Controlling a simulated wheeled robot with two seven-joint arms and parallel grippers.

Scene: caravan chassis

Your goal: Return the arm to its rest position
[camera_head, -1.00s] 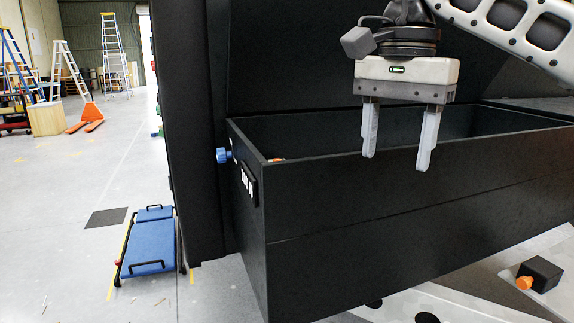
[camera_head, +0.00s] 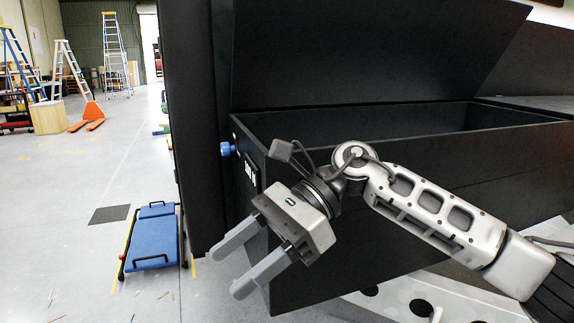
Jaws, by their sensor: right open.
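My right gripper (camera_head: 240,270) is in the head view, in front of the near left corner of a large black open-topped box (camera_head: 460,170). Its two grey fingers are apart and point down and to the left, with nothing between them. My right arm (camera_head: 430,205) comes in from the lower right and crosses the front of the box. The arm hides part of the box's front wall. My left gripper is not in view.
A blue knob (camera_head: 227,149) sticks out at the box's left side, beside a tall black panel (camera_head: 195,130). A blue creeper board (camera_head: 153,238) lies on the floor at the left. Ladders (camera_head: 122,55) and an orange pallet jack (camera_head: 88,117) stand farther back. The grey floor between is mostly clear.

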